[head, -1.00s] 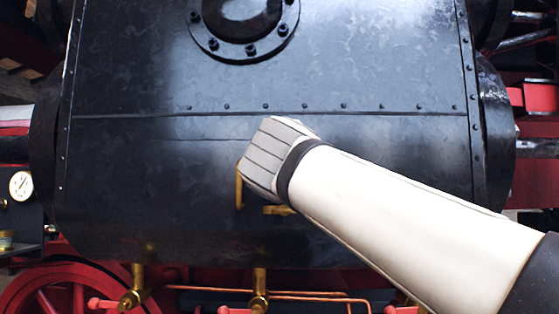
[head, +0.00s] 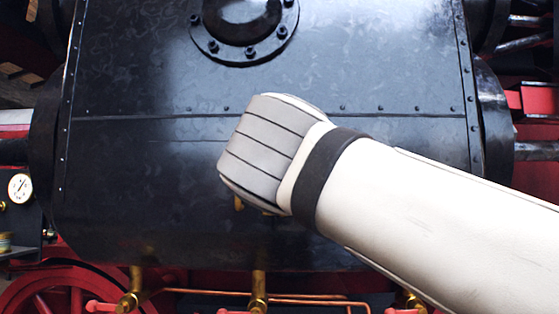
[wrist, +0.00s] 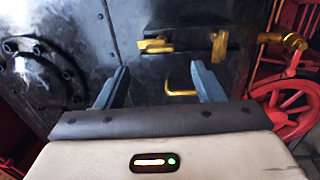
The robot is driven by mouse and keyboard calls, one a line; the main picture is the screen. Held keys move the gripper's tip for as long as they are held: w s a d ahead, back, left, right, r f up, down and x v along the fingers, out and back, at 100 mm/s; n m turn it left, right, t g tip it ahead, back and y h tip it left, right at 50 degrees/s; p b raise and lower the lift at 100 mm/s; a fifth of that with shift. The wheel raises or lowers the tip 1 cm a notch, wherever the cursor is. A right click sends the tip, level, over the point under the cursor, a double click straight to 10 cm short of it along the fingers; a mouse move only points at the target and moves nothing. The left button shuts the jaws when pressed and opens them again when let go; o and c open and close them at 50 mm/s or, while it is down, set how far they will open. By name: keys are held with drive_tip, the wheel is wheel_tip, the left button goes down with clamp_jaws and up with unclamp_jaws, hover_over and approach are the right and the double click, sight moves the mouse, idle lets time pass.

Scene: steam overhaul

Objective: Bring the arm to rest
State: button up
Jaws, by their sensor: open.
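My gripper (wrist: 160,68) is open in the wrist view, its two blue-grey fingers spread apart with nothing between them. Beyond the fingers, a brass loop handle (wrist: 182,93) and further brass pieces (wrist: 157,46) sit on or by a dark block (wrist: 190,38) against the black casing. I cannot tell the exact gap to them. In the head view my pale arm reaches in from the lower right before the black riveted casing (head: 130,170). Its grey wrist end hides the fingers and most of the brass fittings; only a bit of brass (head: 238,203) shows below it.
A bolted round cover (head: 243,30) stands out above my wrist. Brass cocks (head: 130,300) and copper pipes (head: 310,296) run below the casing. A red wheel (head: 45,292) and a gauge (head: 19,188) are at left. The air before the casing's left half is clear.

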drive_tip(key=shift+w+f, duration=0.1)
drive_tip(key=w+d+f+m+g+h+p, duration=0.1)
drive_tip(key=d+f+m+g+p, duration=0.25)
drive_tip(key=f, duration=0.65)
drive_tip(key=w+d+f+m+g+h+p, duration=0.1)
drive_tip(key=w+d+f+m+g+p, duration=0.3)
drive_tip(key=f, duration=0.6)
drive_tip(key=s+d+f+m+g+y+p, duration=0.1)
drive_tip(key=s+d+f+m+g+p, duration=0.2)
drive_tip(key=s+f, duration=0.5)
drive_tip(key=s+d+f+m+g+y+p, duration=0.1)
drive_tip(key=s+d+f+m+g+p, duration=0.2)
drive_tip(key=f, duration=0.7)
drive_tip(key=s+m+g+p, duration=0.2)
drive_tip(key=s+m+g, duration=0.1)
drive_tip(key=s+m, duration=0.1)
drive_tip(key=shift+s+d+f+y, duration=0.25)
drive_tip(key=shift+s+f+y, duration=0.05)
drive_tip(key=shift+s, duration=0.05)
